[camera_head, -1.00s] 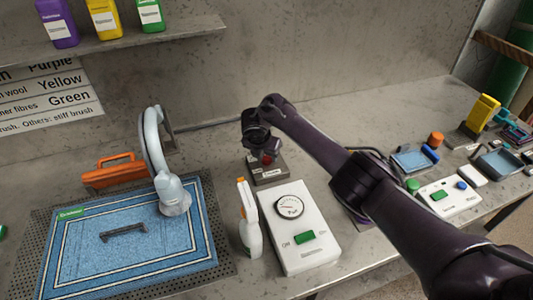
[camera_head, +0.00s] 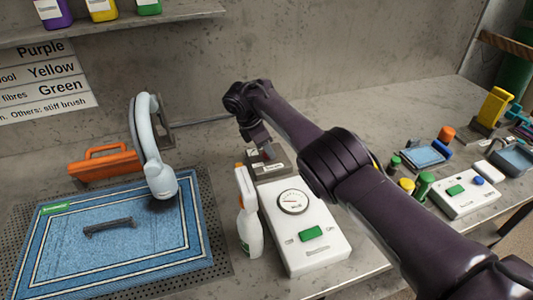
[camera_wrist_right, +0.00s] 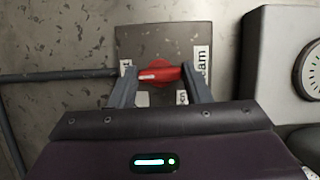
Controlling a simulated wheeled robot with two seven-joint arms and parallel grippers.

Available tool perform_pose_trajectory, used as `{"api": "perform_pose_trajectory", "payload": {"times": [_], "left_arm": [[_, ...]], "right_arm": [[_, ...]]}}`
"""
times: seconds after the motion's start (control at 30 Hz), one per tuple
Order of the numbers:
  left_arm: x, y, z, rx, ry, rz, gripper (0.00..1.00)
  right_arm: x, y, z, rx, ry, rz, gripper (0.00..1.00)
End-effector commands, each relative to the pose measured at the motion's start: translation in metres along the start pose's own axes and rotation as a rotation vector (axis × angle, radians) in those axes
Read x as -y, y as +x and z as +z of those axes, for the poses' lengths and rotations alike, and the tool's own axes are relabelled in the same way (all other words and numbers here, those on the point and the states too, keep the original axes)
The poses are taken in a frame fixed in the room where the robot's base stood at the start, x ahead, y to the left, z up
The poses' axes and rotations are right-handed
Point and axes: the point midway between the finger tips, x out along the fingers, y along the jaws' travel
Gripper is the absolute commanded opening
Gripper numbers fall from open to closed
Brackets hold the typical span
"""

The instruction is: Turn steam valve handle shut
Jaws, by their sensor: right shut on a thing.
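The steam valve is a grey block (camera_head: 272,167) on the bench, behind the white gauge box. Its red handle (camera_wrist_right: 160,73) lies crosswise between my fingers in the right wrist view; in the head view only a small red part (camera_head: 268,152) shows beside my gripper. My right gripper (camera_wrist_right: 160,84) is shut on the red handle, one finger at each end. It also shows in the head view (camera_head: 264,148), reaching down onto the block. The labels on the block are partly hidden by the fingers. My left gripper is not in view.
A white gauge box (camera_head: 305,235) with a green button and a spray bottle (camera_head: 248,215) stand just in front of the valve. Several small items crowd the right side.

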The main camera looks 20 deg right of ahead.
Motion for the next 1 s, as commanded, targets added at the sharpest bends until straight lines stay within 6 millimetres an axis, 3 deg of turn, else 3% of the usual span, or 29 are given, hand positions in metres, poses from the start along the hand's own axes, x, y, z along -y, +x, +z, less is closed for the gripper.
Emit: {"api": "perform_pose_trajectory", "payload": {"times": [0.2,0.67,0.7,0.83,1.0], "left_arm": [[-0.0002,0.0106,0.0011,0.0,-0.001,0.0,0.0],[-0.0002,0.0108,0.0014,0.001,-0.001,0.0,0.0],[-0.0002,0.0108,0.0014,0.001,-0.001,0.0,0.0],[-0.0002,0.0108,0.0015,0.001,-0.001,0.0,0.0],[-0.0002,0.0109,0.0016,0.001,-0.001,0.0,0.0]], "right_arm": [[-0.0008,-0.0002,-0.0005,0.0,0.044,-0.016,0.21],[-0.0011,-0.0018,0.0003,0.0,0.054,-0.018,0.21],[-0.0011,-0.0018,0.0003,-0.001,0.053,-0.018,0.49],[-0.0009,-0.0014,0.0003,0.0,0.052,-0.019,0.65],[-0.0007,-0.0008,0.0002,0.0,0.052,-0.02,0.65]]}}
